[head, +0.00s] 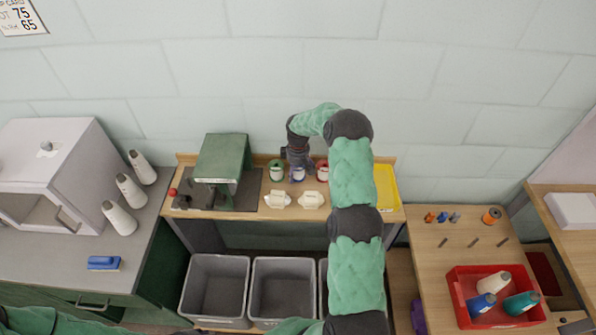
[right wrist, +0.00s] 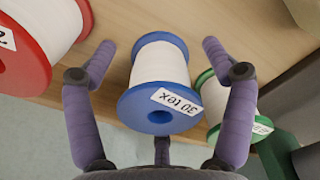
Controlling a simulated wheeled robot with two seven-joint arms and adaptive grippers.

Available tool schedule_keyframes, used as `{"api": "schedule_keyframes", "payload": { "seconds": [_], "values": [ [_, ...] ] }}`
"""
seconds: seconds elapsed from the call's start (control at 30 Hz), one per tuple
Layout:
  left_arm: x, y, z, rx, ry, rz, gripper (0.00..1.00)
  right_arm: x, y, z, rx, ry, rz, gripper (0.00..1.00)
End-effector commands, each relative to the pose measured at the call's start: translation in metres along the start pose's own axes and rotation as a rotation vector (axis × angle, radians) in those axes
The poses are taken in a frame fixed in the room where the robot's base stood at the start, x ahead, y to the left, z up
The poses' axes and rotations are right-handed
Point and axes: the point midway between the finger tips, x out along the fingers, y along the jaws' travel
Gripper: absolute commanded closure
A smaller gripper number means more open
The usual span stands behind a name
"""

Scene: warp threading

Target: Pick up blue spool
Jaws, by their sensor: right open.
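The blue spool (head: 297,175), wound with white thread, stands on the wooden shelf between a green spool (head: 276,171) and a red spool (head: 322,170). My right gripper (head: 298,160) is over it. In the right wrist view, the blue spool (right wrist: 160,75) shows its blue flange and a "30 tex" label. My right gripper (right wrist: 158,55) is open, with a finger on either side of the spool and visible gaps. A third finger shows below the spool. The left gripper is not in view.
In the right wrist view the red spool (right wrist: 35,45) is close at left and the green spool (right wrist: 215,90) close at right. A green machine (head: 220,158) stands left of the spools, a yellow tray (head: 386,187) right. White pieces (head: 313,200) lie in front.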

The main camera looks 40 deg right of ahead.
Motion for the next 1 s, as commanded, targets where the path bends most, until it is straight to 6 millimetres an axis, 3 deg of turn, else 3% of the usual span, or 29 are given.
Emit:
{"api": "schedule_keyframes", "payload": {
  "seconds": [0.07, 0.3, 0.73, 1.0],
  "values": [
    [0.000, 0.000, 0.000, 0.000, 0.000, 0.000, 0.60, -0.001, 0.000, 0.000, 0.000, 0.000, 0.000, 0.16],
    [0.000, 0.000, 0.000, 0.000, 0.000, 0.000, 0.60, -0.001, 0.000, 0.000, 0.000, 0.000, 0.000, 0.78],
    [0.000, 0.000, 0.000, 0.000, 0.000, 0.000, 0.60, -0.003, 0.000, 0.000, 0.000, 0.000, 0.000, 0.78],
    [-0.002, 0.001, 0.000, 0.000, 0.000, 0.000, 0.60, -0.029, 0.001, -0.001, -0.001, 0.002, 0.002, 0.78]
  ]
}}
